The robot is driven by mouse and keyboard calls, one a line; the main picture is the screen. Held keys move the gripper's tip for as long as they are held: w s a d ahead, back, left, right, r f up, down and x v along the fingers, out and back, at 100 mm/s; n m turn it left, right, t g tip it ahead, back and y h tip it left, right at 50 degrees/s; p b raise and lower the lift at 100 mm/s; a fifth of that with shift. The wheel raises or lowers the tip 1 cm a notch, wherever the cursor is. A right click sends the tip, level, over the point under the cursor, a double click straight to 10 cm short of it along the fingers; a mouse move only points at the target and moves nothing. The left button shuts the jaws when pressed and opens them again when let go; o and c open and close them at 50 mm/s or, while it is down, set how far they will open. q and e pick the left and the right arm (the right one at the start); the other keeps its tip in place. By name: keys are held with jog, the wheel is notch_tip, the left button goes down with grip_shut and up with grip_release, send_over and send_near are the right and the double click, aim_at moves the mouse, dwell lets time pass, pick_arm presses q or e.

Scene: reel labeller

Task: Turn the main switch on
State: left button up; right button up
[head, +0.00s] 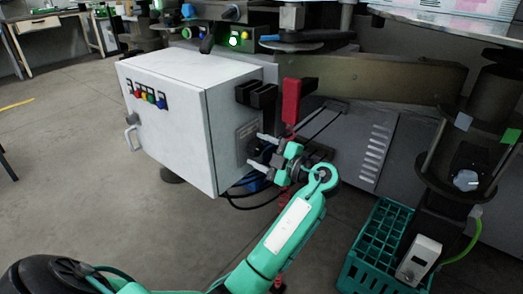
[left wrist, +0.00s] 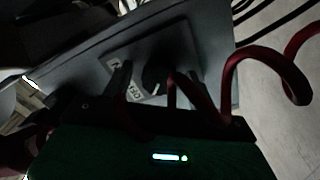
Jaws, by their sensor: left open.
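The main switch (head: 246,132) is on the right side face of the white-grey control cabinet (head: 165,85). In the head view its plate shows grey, with my gripper partly in front. In the left wrist view its round dark knob (left wrist: 155,78) stands on a grey plate with small white labels; the view is dark and the knob's exact angle is hard to read. My left gripper (head: 257,151) is open, its two fingers pointing at the switch, close to the knob. I cannot tell whether they touch it. My right gripper is not in view.
Several coloured buttons (head: 147,96) and a handle (head: 131,136) are on the cabinet front. Black blocks (head: 257,95) and a red part (head: 291,101) are above my gripper. A red coiled cable (left wrist: 265,55) crosses the wrist view. A green crate (head: 366,250) stands at the lower right.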

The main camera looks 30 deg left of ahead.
pick_arm(q)
jog(key=c, duration=1)
